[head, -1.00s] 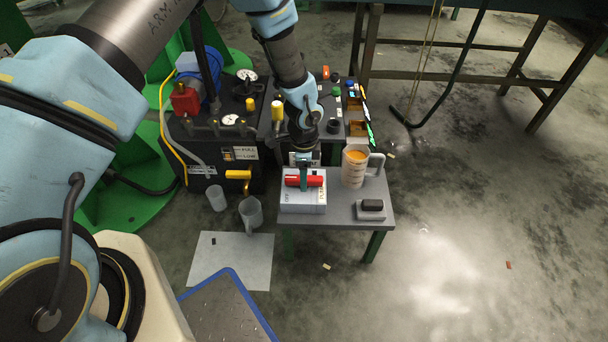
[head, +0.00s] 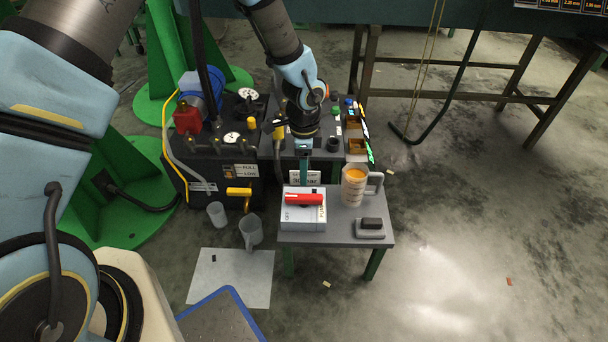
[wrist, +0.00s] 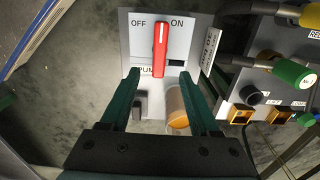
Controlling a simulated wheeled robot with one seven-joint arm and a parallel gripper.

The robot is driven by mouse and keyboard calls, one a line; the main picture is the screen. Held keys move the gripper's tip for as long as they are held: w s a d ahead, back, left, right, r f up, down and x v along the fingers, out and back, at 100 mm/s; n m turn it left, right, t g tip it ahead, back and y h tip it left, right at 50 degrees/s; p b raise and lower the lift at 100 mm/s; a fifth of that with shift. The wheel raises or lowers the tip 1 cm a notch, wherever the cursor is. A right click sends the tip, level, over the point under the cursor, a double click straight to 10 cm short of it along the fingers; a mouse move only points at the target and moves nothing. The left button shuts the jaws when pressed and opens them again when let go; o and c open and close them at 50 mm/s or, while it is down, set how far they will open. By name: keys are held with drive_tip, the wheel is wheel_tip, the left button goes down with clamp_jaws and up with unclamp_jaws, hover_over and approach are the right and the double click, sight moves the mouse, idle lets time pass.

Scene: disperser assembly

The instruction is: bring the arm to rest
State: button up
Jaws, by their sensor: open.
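My gripper (head: 304,172) hangs above the back edge of the small grey table, behind the pump switch box. In the wrist view my gripper (wrist: 160,95) shows two green fingers spread apart with nothing held between them. The white switch box (head: 303,215) has a red lever (head: 304,199) on top. In the wrist view the red lever (wrist: 160,48) lies ahead of the fingers, apart from them, between the OFF and ON labels and closer to ON.
A measuring jug (head: 354,188) with orange liquid and a small dark block on a grey base (head: 370,228) stand on the grey table (head: 340,235). The black machine (head: 215,170) with gauges and a yellow handle is left. Empty cups (head: 251,229) stand near a white sheet.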

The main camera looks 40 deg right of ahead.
drive_tip(key=shift+w+a+r, duration=0.1)
idle(0.5)
drive_tip(key=w+a+r+n, duration=0.6)
drive_tip(key=a+r, duration=0.1)
drive_tip(key=a, duration=0.3)
drive_tip(key=w+a+r+n, duration=0.5)
drive_tip(key=w+a+r, duration=0.2)
drive_tip(key=a, duration=0.4)
drive_tip(key=s+a+r+n+t, duration=0.1)
drive_tip(key=s+a+r+n, duration=0.15)
drive_tip(key=a+n, duration=0.35)
drive_tip(key=s+a+r+n, duration=0.1)
drive_tip(key=a+r+n, duration=0.25)
drive_tip(key=a, duration=0.45)
drive_tip(key=s+a+r+n+t, duration=0.1)
drive_tip(key=a+r+n, duration=0.2)
drive_tip(key=a+n, duration=0.3)
wheel_tip(320, 180, up, 20)
drive_tip(key=m+p, duration=0.1)
drive_tip(key=p, duration=2)
drive_tip(key=shift+a+r+m, duration=0.2)
drive_tip(key=shift+a+m, duration=0.05)
drive_tip(key=shift+m, duration=0.1)
